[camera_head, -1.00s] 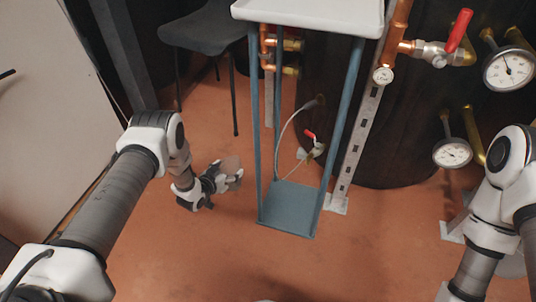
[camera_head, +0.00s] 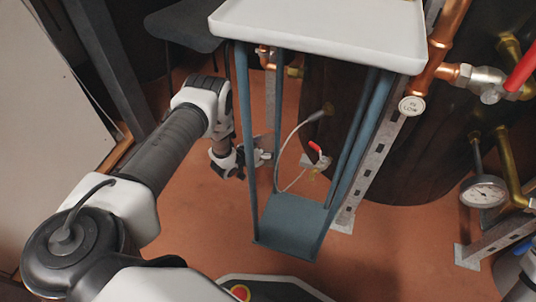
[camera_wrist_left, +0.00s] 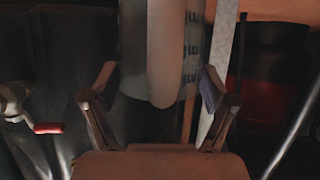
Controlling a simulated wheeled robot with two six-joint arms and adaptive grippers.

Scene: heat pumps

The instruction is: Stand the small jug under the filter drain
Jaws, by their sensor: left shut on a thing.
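My left gripper (camera_head: 258,160) is shut on the small jug (camera_head: 263,143), just behind the left leg of a blue-grey stand. The jug is small and partly hidden there, so I cannot tell its tilt. In the left wrist view, a rounded grey part of the jug (camera_wrist_left: 163,60) stands between the two fingers. The drain valve (camera_head: 318,152), with a red lever, sits low to the right of the gripper, apart from the jug. A red lever (camera_wrist_left: 47,128) also shows in the left wrist view. My right gripper is out of view.
The stand has a white top tray (camera_head: 320,28), thin legs and a low blue-grey shelf (camera_head: 290,225), which is empty. A pale hose (camera_head: 283,150) curves behind it. A slotted metal post (camera_head: 368,165), copper pipes (camera_head: 445,40) and a gauge (camera_head: 483,191) are at right.

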